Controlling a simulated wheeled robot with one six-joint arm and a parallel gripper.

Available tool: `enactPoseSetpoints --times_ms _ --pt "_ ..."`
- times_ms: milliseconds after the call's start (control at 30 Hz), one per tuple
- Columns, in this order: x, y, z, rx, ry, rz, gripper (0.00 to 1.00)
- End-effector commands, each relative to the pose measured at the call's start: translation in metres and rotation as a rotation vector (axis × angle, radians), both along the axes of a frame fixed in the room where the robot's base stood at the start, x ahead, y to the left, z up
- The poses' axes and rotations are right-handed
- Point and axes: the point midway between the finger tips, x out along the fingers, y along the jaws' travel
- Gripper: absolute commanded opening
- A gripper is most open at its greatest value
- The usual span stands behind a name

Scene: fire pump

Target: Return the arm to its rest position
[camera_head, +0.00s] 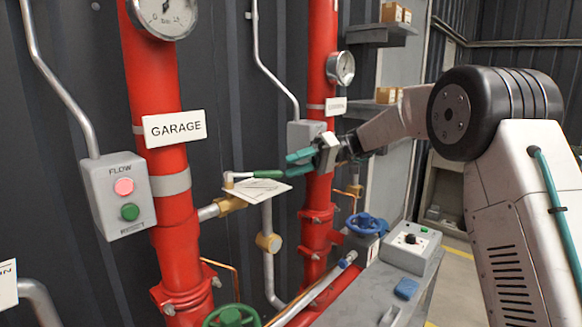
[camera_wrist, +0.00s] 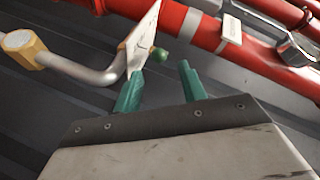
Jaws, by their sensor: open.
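My gripper (camera_head: 294,164) is in the middle of the head view, at the end of my arm reaching in from the right. Its two green fingers are apart with nothing between them. In the wrist view the open gripper (camera_wrist: 160,82) points toward the red pipe. Just left of and below the fingers in the head view is a lever valve with a green handle (camera_head: 268,174). A white tag (camera_head: 256,191) hangs by that valve. The tag (camera_wrist: 143,38) also shows close to the left fingertip in the wrist view; I cannot tell whether they touch.
A red pipe (camera_head: 172,240) carries the GARAGE sign (camera_head: 174,128). Another red pipe (camera_head: 319,215) stands behind my gripper. A grey flow box (camera_head: 128,195) has two buttons. A blue handwheel (camera_head: 367,225) and a control box (camera_head: 410,247) sit below my arm.

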Motion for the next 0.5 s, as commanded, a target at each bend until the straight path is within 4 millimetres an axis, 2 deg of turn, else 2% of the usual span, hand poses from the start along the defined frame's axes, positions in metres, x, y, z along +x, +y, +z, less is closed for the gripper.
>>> enactPoseSetpoints --times_ms 167,267,367,500 --pt "-0.002 0.0 0.001 -0.007 0.002 -0.001 0.41" --pt "-0.015 -0.001 0.007 -0.051 0.014 -0.006 0.41" --pt "-0.04 -0.005 0.014 -0.14 0.043 -0.022 0.41" --pt "-0.094 -0.016 0.022 -0.32 0.097 -0.066 0.41"
